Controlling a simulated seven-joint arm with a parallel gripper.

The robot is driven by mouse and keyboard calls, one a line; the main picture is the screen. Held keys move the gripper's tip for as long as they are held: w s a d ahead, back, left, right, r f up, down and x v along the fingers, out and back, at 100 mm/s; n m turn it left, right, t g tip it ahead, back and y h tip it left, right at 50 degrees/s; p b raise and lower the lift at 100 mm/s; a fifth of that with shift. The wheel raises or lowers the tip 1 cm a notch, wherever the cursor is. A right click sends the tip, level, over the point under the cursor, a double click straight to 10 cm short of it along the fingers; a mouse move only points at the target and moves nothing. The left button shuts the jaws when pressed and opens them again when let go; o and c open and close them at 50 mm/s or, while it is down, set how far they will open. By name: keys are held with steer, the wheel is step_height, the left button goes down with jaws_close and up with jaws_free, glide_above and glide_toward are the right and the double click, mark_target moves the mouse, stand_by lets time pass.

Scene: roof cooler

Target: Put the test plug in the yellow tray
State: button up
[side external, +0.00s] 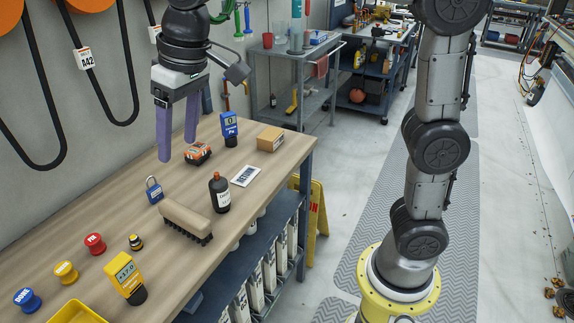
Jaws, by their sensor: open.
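The yellow tray (77,312) is at the near left end of the wooden bench, cut off by the picture's bottom edge. A small black and yellow piece (135,242) stands on the bench beyond the tray; it may be the test plug, but I cannot tell for sure. My gripper (177,148) points down with its two purple fingers apart and nothing between them. It is over the far part of the bench, close to an orange and black device (197,153) in the picture. It is well away from the tray.
Near the tray are a yellow meter (126,277) and red (95,243), yellow (66,272) and blue (27,299) knobs. A brush (187,219), padlock (154,190), dark bottle (219,192), blue meter (229,128), white card (245,175) and cardboard box (270,138) stand farther along.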

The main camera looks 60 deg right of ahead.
steer(key=s+d+f+t, duration=0.1)
steer(key=s+d+f, duration=0.2)
steer(key=s+d, duration=0.2)
steer(key=s+d+f+t, duration=0.1)
steer(key=s+d+f, duration=0.2)
steer(key=s, duration=0.6)
steer(key=s+d+f+m+t+h, duration=0.1)
steer(key=s+d+f, duration=0.2)
steer(key=s+d, duration=0.3)
steer(key=shift+s+d, duration=0.3)
steer(key=shift+s, duration=0.25)
